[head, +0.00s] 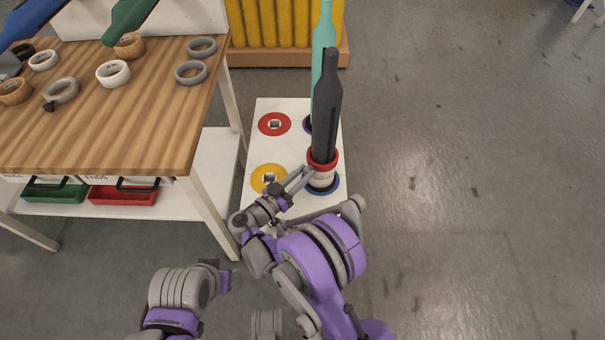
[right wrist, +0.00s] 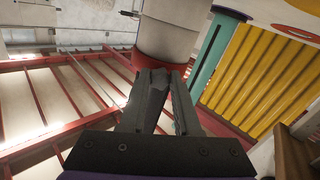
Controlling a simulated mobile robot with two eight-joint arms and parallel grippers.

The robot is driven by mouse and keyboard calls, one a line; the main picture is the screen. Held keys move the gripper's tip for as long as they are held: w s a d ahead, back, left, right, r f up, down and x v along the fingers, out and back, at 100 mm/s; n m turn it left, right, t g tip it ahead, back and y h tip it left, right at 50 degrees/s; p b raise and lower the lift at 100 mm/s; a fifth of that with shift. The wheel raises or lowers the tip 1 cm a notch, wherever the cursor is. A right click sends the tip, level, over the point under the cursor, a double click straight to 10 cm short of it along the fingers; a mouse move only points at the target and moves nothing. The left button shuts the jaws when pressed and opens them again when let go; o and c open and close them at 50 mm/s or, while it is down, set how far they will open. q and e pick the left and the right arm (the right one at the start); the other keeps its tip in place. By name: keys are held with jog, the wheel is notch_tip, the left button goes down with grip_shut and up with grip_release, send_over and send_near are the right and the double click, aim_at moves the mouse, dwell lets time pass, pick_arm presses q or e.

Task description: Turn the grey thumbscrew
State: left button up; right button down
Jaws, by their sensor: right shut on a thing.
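A tall dark grey bottle-shaped post (head: 327,100) stands upright, with a red collar (head: 323,160) and a white drum (head: 321,179) at its foot. My right gripper (head: 306,173) reaches the collar from the left, its fingers closed in. In the right wrist view the gripper (right wrist: 163,80) meets the lower edge of the red collar (right wrist: 160,45), below a pale cylinder (right wrist: 172,10). A small dark grey piece, apparently the thumbscrew (right wrist: 160,82), shows between the fingertips, mostly hidden by them. Only part of my left arm shows at the bottom left; its gripper is out of sight.
The drum stands over a blue disc on a white board (head: 258,208), with red (head: 274,124) and yellow (head: 268,178) discs. A teal post (head: 323,40) stands close behind. A wooden table (head: 130,125) with several tape rolls stands left. Floor at right is clear.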

jog(key=c, duration=0.6)
grip_release()
pick_arm(q)
jog(key=shift+s, duration=0.1)
